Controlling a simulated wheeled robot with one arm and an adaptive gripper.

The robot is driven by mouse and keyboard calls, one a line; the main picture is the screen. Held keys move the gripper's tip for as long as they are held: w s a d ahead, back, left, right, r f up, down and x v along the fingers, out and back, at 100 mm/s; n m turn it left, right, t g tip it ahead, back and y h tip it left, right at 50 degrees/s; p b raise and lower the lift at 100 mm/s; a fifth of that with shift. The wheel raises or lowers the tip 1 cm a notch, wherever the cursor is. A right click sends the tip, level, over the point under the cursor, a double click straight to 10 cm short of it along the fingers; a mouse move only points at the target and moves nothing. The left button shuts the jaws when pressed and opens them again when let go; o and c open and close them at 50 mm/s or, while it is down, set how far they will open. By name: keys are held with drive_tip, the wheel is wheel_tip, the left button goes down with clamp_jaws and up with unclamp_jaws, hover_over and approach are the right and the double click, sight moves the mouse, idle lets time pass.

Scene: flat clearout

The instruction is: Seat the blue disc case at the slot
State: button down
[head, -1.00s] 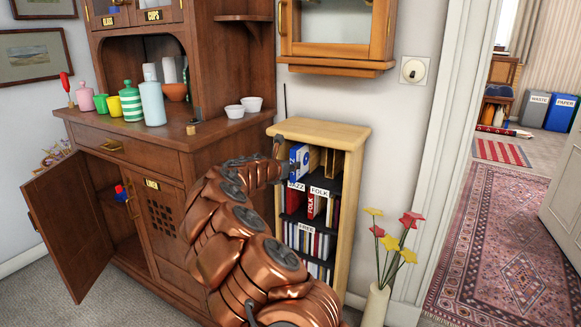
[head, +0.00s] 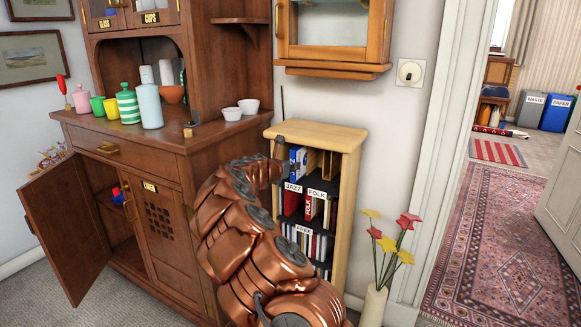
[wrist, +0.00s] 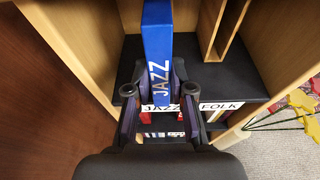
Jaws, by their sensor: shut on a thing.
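The blue disc case (wrist: 159,60) has JAZZ in white letters down its spine. It stands upright in the top compartment of the bookcase, above the JAZZ label (wrist: 160,108). My gripper (wrist: 157,92) is shut on the case, one finger on each side of its lower part. In the head view the blue case (head: 296,161) shows at the left of that compartment, and my arm hides most of the gripper. I cannot tell whether the case touches the shelf floor or how deep it sits.
Wooden dividers (wrist: 222,35) stand right of the case, above the FOLK label (wrist: 221,106). The dark shelf (wrist: 225,78) is bare in front of them. A brown cabinet (head: 140,150) stands close on the left. A vase of flowers (head: 375,302) stands at the right front.

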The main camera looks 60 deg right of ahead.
drive_tip(key=shift+w+d+p, duration=0.1)
drive_tip(key=shift+d+p, duration=0.35)
drive_tip(key=shift+d, duration=1.25)
drive_tip(key=shift+r, duration=0.1)
idle(2.0)
drive_tip(key=c, duration=0.9)
unclamp_jaws()
drive_tip(key=shift+c, duration=0.2)
drive_tip(key=v, duration=1.2)
idle(0.7)
